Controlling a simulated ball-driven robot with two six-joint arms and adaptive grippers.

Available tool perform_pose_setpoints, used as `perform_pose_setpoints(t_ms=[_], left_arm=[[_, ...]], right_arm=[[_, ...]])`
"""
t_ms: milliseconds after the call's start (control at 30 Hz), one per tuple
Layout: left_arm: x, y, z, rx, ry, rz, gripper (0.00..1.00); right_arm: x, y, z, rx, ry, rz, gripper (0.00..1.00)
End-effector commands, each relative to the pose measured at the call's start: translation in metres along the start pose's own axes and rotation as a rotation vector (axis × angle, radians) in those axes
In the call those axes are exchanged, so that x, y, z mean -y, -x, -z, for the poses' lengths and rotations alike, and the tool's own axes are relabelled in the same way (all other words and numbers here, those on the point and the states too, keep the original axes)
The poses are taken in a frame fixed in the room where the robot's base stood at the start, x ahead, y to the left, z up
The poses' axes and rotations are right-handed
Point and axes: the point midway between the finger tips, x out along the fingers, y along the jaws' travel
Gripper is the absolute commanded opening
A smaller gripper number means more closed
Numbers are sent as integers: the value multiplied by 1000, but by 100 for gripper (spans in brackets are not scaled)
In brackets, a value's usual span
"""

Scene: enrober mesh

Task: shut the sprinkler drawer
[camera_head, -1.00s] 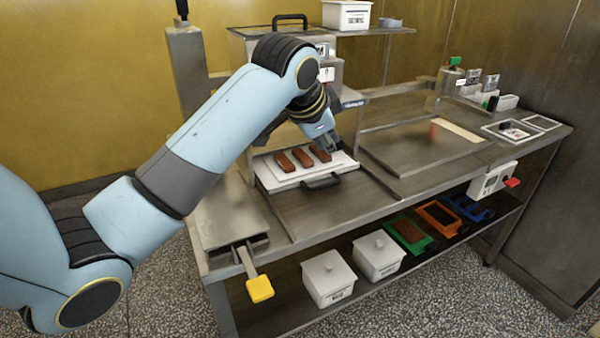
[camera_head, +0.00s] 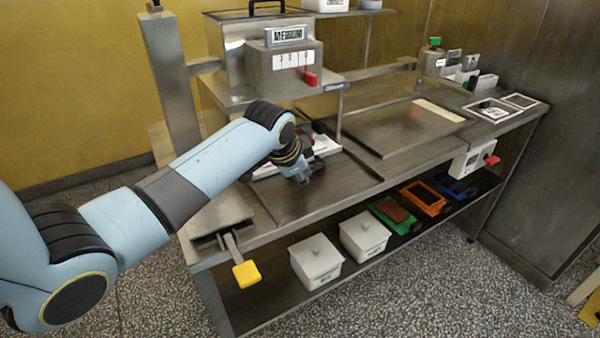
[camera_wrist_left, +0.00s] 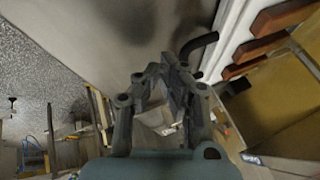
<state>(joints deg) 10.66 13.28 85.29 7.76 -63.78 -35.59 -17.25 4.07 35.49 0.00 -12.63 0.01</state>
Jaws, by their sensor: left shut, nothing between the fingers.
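A white tray (camera_head: 326,147) with brown bars (camera_wrist_left: 282,15) lies on the steel table below the machine, largely hidden by my left arm in the head view. It is a drawer-like tray with a black handle (camera_wrist_left: 200,44) on its edge, which shows in the left wrist view. I cannot tell for sure that it is the sprinkler drawer. My left gripper (camera_head: 303,177) is shut and empty, at the tray's front side, low over the table. In the wrist view its fingers (camera_wrist_left: 167,66) appear beside the handle; contact cannot be told. My right gripper is not in view.
The machine's grey box (camera_head: 290,65) with a red switch (camera_head: 311,79) stands behind the tray. A yellow knob (camera_head: 246,274) sticks out at the table's front left. White lidded bins (camera_head: 316,264) and coloured trays (camera_head: 427,199) stand on the lower shelf. Table space right of my gripper is clear.

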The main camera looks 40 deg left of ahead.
Motion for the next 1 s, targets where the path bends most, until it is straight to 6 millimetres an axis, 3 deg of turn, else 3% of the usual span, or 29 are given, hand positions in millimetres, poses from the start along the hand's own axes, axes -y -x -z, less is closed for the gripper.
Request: perform_pose_setpoints(t_ms=[567, 1000], left_arm=[[13, -9, -3, 1, -1, 0, 0], [96, -38, -29, 2, 1, 0, 0]], right_arm=[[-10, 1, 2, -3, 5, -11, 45], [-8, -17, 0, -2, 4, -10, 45]])
